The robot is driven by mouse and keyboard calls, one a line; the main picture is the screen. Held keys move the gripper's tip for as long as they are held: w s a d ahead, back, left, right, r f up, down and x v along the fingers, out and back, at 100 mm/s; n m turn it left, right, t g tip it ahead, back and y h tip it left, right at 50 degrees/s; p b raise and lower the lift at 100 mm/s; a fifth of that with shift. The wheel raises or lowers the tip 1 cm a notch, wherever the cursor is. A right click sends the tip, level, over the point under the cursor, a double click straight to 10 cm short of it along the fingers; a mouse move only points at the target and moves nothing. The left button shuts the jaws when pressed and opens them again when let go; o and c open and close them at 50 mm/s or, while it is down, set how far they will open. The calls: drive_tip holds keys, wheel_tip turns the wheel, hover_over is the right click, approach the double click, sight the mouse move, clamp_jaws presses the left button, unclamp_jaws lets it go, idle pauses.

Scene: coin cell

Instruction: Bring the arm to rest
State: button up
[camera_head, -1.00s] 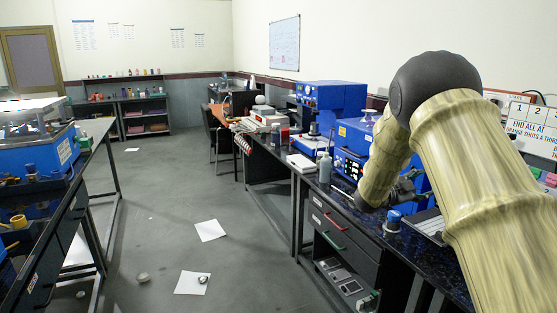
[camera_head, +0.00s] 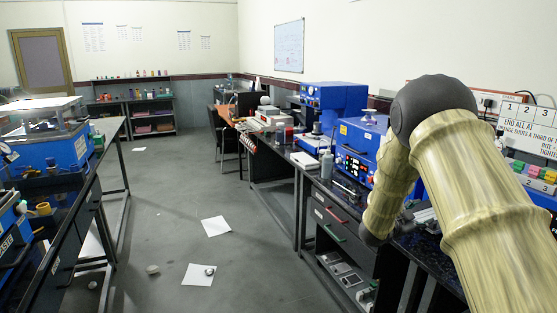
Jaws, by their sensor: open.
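My tan arm rises from the lower right with its dark elbow joint at the top, then folds down over the right bench (camera_head: 284,177). My gripper (camera_head: 424,217) shows only as dark parts between the two arm links, low over the bench. The arm hides much of it. It is open, and I see nothing held in it.
Blue machines (camera_head: 358,150) and a white-topped box (camera_head: 305,161) stand on the right bench. A left bench (camera_head: 108,128) carries another blue machine (camera_head: 55,145). The grey floor between is mostly clear, with white sheets (camera_head: 215,226) and small round items on it. Shelves (camera_head: 137,112) stand at the back.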

drive_tip(key=s+a+f+n+y, duration=0.35)
drive_tip(key=s+f, duration=0.35)
drive_tip(key=f, duration=0.4)
drive_tip(key=s+a+f+n+y, duration=0.2)
drive_tip(key=s+a+f+n, duration=0.2)
drive_tip(key=s+f, duration=0.45)
drive_tip(key=s+a+f+n+y, duration=0.35)
drive_tip(key=s+f, duration=0.25)
drive_tip(key=f, duration=0.7)
drive_tip(key=s+a+f+n+g+y, duration=0.2)
drive_tip(key=s+a+f+g, duration=0.1)
drive_tip(key=s, duration=0.9)
drive_tip(key=s+a+f+n+g+y, duration=0.2)
drive_tip(key=s+a, duration=0.3)
drive_tip(key=s, duration=0.8)
drive_tip(key=s+a+f+n+g+y, duration=0.2)
drive_tip(key=s+a+f+n+g, duration=0.1)
drive_tip(key=s, duration=0.9)
drive_tip(key=shift+s+a+f+g, duration=0.3)
drive_tip(key=shift+s+a+f, duration=0.1)
drive_tip(key=shift+a, duration=0.4)
